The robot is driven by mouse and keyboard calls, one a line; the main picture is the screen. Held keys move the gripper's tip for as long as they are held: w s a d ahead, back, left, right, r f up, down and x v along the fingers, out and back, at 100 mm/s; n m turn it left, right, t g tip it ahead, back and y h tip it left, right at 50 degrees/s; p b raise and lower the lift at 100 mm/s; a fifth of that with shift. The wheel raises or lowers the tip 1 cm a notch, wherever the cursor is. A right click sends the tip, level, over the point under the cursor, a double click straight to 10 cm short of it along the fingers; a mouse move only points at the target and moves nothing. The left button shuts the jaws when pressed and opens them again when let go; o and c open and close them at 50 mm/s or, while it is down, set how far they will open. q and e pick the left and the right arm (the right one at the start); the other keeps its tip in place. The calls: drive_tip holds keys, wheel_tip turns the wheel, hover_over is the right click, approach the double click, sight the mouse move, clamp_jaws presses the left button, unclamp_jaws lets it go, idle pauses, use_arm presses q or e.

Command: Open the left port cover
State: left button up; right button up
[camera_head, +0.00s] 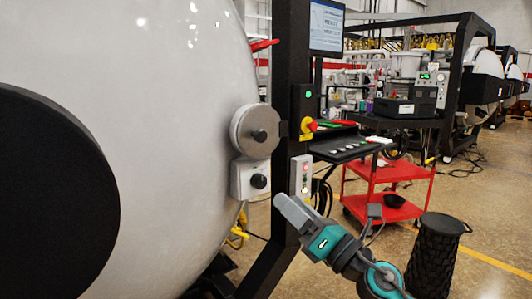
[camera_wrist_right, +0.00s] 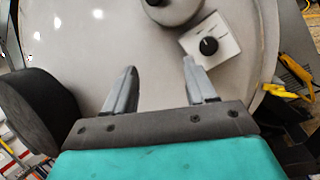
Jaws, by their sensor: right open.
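A large black round cover (camera_head: 50,195) stands out from the white furnace wall (camera_head: 170,100) at the left of the head view. In the right wrist view it is the dark drum (camera_wrist_right: 38,108) at the left edge. A smaller grey round cover (camera_head: 243,128) with a dark centre knob sits further right; its lower part also shows in the wrist view (camera_wrist_right: 172,10). I cannot tell which is the left port cover. My right gripper (camera_head: 282,203) is below and right of the grey cover, and its fingers (camera_wrist_right: 158,85) are apart and empty, facing the wall. My left gripper is out of view.
A white box with a black knob (camera_head: 240,178) is just below the grey cover. A black post (camera_head: 286,140) carries a screen and control buttons. A red cart (camera_head: 375,180) and a black ribbed bin (camera_head: 435,255) stand to the right.

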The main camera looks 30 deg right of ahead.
sight(263, 137)
drive_tip(key=d+r+n, duration=0.3)
drive_tip(key=r+n, duration=0.3)
drive_tip(key=n, duration=0.4)
drive_tip(key=p+x, duration=0.2)
drive_tip(key=x, duration=0.9)
drive_tip(key=shift+w+r, duration=0.25)
drive_tip(key=shift+w, duration=0.4)
drive_tip(key=shift+c, duration=0.2)
clamp_jaws()
